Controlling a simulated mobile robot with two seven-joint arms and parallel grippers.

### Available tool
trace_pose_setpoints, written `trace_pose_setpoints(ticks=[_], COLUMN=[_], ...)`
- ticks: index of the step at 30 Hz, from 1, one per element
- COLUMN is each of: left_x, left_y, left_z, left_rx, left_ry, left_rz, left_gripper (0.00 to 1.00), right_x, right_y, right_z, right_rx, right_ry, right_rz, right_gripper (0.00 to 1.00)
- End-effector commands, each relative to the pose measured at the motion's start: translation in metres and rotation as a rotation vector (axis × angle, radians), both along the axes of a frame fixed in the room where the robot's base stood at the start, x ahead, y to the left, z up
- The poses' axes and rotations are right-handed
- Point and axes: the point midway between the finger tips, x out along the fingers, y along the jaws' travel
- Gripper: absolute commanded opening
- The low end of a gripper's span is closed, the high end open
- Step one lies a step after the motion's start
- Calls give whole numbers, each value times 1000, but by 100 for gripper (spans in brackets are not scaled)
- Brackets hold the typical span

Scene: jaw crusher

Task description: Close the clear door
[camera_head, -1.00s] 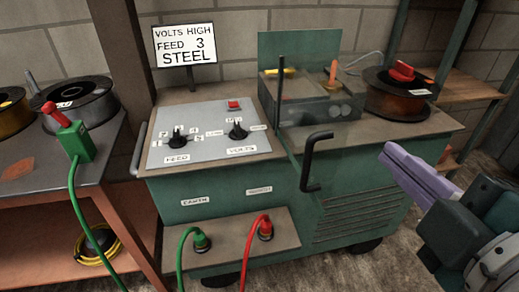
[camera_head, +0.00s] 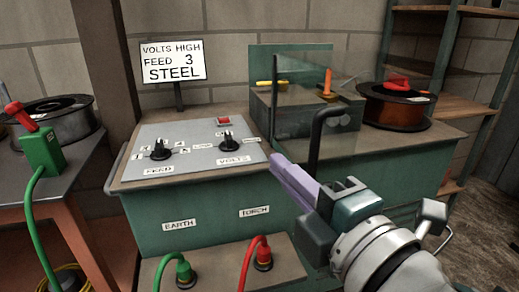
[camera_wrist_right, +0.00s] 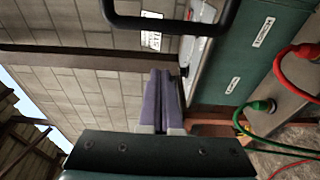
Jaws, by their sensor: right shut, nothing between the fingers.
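The clear door (camera_head: 292,105) is a see-through panel on the green machine, standing open and swung out toward me in the head view. Its black bar handle (camera_head: 316,122) is at the panel's near edge. The handle also shows at the top of the right wrist view (camera_wrist_right: 172,26). My right gripper (camera_head: 280,168) has purple fingers pressed together with nothing between them. In the head view its fingertips are below and left of the handle, in front of the machine's front edge. I cannot tell whether it touches the door. My left gripper is not in view.
The green machine (camera_head: 200,205) has a grey control panel (camera_head: 190,150) with two knobs. Behind the door is a compartment (camera_head: 300,115) with yellow and orange items. An orange spool (camera_head: 395,108) sits right. Green and red cables (camera_head: 263,258) plug in at the front.

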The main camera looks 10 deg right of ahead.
Motion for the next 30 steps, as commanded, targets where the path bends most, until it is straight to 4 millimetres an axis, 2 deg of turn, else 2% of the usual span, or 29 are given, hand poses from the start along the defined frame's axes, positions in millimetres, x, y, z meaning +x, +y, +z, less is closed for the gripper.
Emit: trace_pose_setpoints(ticks=[1, 3, 6, 12, 30], left_x=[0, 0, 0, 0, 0], left_y=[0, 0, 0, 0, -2], left_z=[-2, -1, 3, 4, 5], left_rx=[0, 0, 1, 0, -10], left_ry=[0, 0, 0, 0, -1], left_rz=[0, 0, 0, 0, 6], left_gripper=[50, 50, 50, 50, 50], right_x=[11, 19, 14, 12, 9], right_y=[2, 0, -18, -34, -42], right_z=[0, 0, 0, -1, -1], right_rx=[1, -2, -4, 0, 0], right_ry=[-3, 1, 2, 1, 2], right_rz=[1, -1, -2, -1, 22], right_gripper=[0, 0, 0, 0, 0])
